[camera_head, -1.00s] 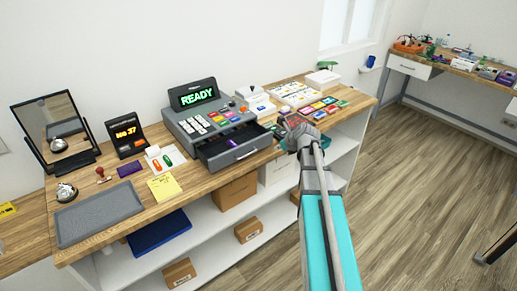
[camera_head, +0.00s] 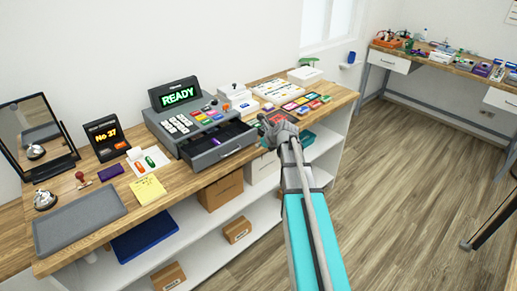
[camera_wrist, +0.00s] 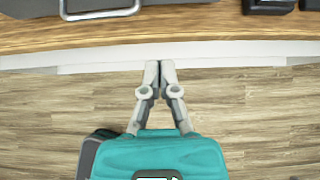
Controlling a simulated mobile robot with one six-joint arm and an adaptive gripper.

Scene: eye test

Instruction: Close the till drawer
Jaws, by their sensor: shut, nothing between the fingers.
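The till (camera_head: 186,117) stands on the wooden counter with its READY display lit. Its dark drawer (camera_head: 219,146) is pulled out at the front, and a purple item lies inside. A pale handle (camera_head: 231,152) is on the drawer front. My gripper (camera_head: 266,122) is just right of the open drawer in the head view, apart from it as far as I can see. In the wrist view my gripper (camera_wrist: 160,64) has its fingertips together, empty, in front of the counter edge. A metal handle loop (camera_wrist: 100,13) on a dark front shows at the upper left there.
Right of the till are colored boxes (camera_head: 307,103) and a white box (camera_head: 305,77). Shelves hold cartons (camera_head: 220,190) below. Open floor (camera_head: 400,200) lies to the right.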

